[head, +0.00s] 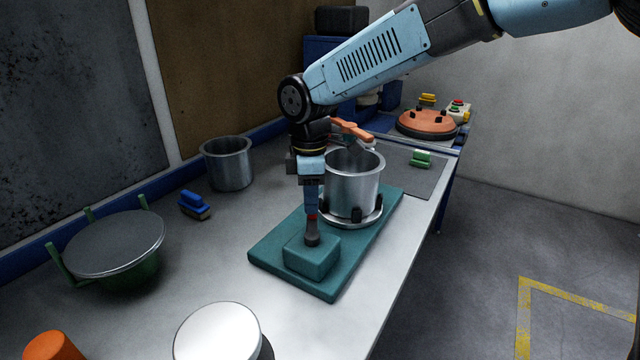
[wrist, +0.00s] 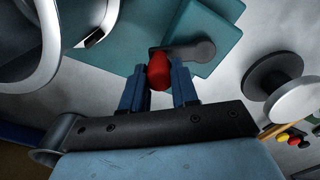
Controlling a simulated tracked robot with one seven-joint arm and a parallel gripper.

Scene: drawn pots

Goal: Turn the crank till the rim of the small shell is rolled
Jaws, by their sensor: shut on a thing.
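A steel shell (head: 352,185) stands upright on the round plate (head: 362,222) of a teal machine base (head: 265,255), with dark clamps around its foot. An orange lever (head: 350,129) sits at its rim; my arm partly hides this area, and I cannot tell the rim's form. The dark crank arm (head: 312,238) lies over the teal block (head: 312,258) at the base's near end; it also shows in the wrist view (wrist: 200,51). My gripper (head: 312,212) points down, its blue fingers shut on the crank's red knob (wrist: 159,72).
Another steel pot (head: 228,163) and a blue-handled tool (head: 194,204) stand left. A green stand with a grey disc (head: 115,243), a white-topped spool (head: 218,332) and an orange object (head: 52,347) are near. A green-handled tool (head: 421,159) lies on a grey mat behind.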

